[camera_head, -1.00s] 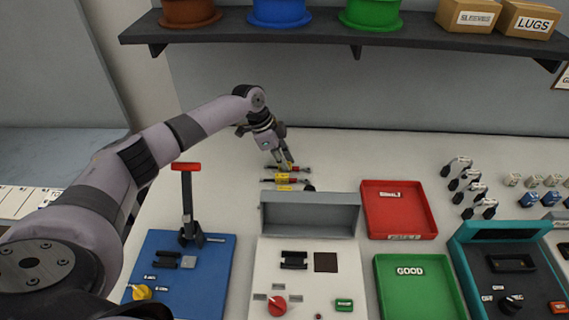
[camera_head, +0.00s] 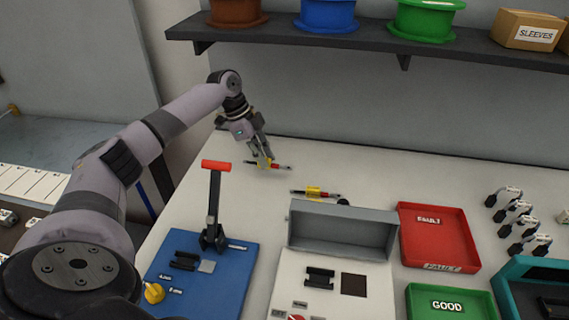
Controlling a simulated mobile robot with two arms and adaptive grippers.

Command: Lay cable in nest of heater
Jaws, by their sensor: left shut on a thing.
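My left gripper (camera_head: 262,161) is shut on a short cable (camera_head: 281,167) with a yellow middle and red and black ends. It holds the cable above the bench at the back. Another similar cable (camera_head: 315,192) lies on the bench behind the heater. The heater (camera_head: 300,266) is a pale unit with a raised grey hood (camera_head: 340,228). Its black nest (camera_head: 319,277) is in front of the hood, beside a dark square pad, and looks empty. The gripper is behind and left of the heater, apart from it. My right gripper is not in view.
A blue press plate (camera_head: 232,277) with an upright red-handled lever (camera_head: 215,195) stands left of the heater. A red FAULT tray (camera_head: 433,247) and a green GOOD tray (camera_head: 450,302) are to the right. A shelf (camera_head: 390,46) with spools overhangs the back.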

